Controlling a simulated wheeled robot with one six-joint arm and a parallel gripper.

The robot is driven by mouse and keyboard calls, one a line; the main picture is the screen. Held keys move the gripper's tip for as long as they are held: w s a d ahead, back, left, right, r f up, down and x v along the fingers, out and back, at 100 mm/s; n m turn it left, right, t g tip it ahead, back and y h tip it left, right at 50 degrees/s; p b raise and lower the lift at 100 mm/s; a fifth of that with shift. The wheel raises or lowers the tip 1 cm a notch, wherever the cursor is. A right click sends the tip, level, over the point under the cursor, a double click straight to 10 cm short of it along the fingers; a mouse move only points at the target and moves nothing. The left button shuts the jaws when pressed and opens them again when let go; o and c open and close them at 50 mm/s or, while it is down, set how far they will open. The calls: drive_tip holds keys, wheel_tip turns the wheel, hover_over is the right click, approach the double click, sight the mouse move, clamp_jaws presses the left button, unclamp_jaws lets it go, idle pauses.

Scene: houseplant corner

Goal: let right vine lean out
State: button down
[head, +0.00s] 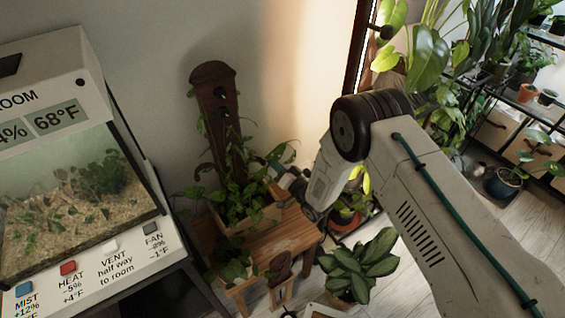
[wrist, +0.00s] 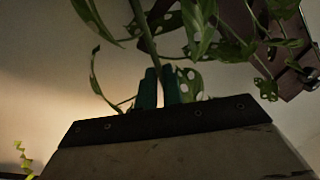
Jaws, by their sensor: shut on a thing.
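A leafy climbing plant grows in a wooden planter box (head: 262,219) against a tall dark-brown back board (head: 212,85) with dark knobs down its face. My gripper (head: 274,163) is at the plant's right side, above the box. In the wrist view the green fingers of my gripper (wrist: 159,78) are close together around a thin green vine stem (wrist: 136,13), with holed leaves above and beside them. The right vine's leaves (head: 285,150) show around my gripper. Its root and the exact grip are hidden by leaves. Part of the board (wrist: 283,75) shows at the upper right of the wrist view.
The planter stands on a wooden bench (head: 297,236). A glass terrarium (head: 75,185) with a label panel is at left. A broad-leaved potted plant (head: 358,265) stands on the floor right of the bench. Shelves of plants (head: 520,95) fill the far right. The wall right of the board is bare.

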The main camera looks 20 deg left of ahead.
drive_tip(key=shift+s+f, duration=0.1)
drive_tip(key=shift+f, duration=0.05)
drive_tip(key=c, duration=1.5)
unclamp_jaws()
drive_tip(key=shift+c, duration=0.2)
drive_tip(key=r+v, duration=0.1)
drive_tip(key=v, duration=0.6)
drive_tip(key=shift+s+d+f, duration=0.2)
drive_tip(key=shift+d+f, duration=0.2)
drive_tip(key=shift+f, duration=0.05)
